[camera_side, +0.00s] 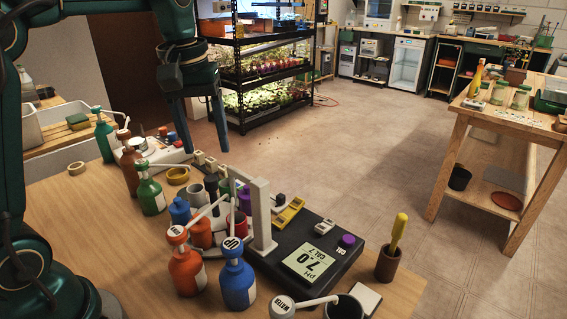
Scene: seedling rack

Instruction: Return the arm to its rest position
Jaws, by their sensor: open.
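My gripper (204,126) hangs from my dark green arm at the upper left of the view. Its two fingers point down and stand apart, with nothing visible between them. It is above the far side of the wooden bench (80,200), over the area behind the bottles. A white upright frame (260,212) stands at the meter's left end, near small coloured containers.
Squeeze bottles crowd the bench: orange (186,270), blue (237,284), green (150,192) and brown (129,165). A brown cup (387,263) holds a yellow-handled tool. A seedling rack (262,70) stands beyond; the floor between is mostly open.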

